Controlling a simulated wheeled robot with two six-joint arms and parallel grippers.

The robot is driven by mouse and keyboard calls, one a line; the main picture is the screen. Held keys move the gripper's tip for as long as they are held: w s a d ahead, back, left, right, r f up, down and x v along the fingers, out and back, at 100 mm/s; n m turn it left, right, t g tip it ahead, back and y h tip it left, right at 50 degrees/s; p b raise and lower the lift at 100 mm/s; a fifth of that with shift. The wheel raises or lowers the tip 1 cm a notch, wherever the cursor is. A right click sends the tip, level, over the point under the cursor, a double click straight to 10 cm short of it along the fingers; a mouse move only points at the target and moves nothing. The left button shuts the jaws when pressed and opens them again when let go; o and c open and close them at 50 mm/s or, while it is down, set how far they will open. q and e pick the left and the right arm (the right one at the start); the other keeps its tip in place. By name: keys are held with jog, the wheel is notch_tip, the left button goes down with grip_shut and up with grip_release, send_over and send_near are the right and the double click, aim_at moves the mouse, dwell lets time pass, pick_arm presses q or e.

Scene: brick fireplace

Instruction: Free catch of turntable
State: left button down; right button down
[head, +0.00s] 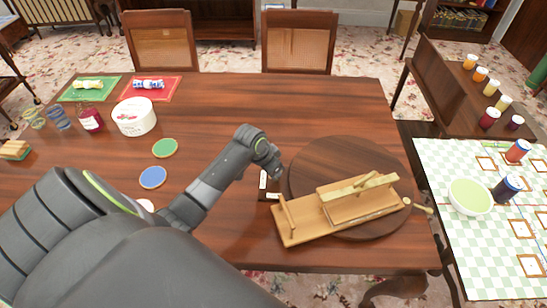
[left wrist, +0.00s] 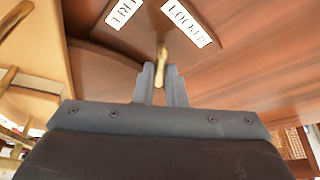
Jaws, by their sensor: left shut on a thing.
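The turntable (head: 340,152) is a round dark wood disc on the table's right part. A light wooden stand (head: 300,232) with raised bars lies across it. The catch (left wrist: 163,54) is a small brass-coloured lever in the left wrist view, beside two white labels, FREE (left wrist: 123,12) and LOCKED (left wrist: 187,22). It points up between them, nearer LOCKED. My left gripper (left wrist: 164,84) is shut on the catch. In the head view the left gripper (head: 277,170) reaches down at the turntable's left edge, and the catch is too small to make out there. My right gripper is not in view.
The stand overhangs the turntable's front left. A wooden knob (head: 423,208) sticks out at its right. Left on the table are a green coaster (head: 165,148), a blue coaster (head: 153,178), a white tub (head: 134,122) and jars. A checked side table (head: 450,240) stands right.

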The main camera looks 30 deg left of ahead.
pick_arm(q)
jog(key=n+p, duration=0.2)
jog(key=n+y+p, duration=0.1)
jog(key=p, duration=0.1)
jog(key=n+y+p, duration=0.1)
jog(key=n+p, duration=0.1)
jog(key=shift+d+r+n+p, duration=0.3)
jog(key=shift+p, duration=0.1)
jog(key=shift+d+f+n+y+p, duration=0.1)
jog(key=shift+n+y+p, duration=0.4)
jog(key=shift+n+p, duration=0.55)
jog(key=shift+w+f+n+y+p, duration=0.15)
jog(key=shift+n+y+p, duration=0.25)
jog(key=shift+n, duration=0.75)
jog(key=c, duration=1.5)
grip_release()
jog(key=shift+d, duration=0.1)
jog(key=v, duration=1.7)
jog(key=shift+w+r+b, duration=0.25)
jog(key=shift+r+b, duration=0.05)
jog(key=shift+g, duration=0.3)
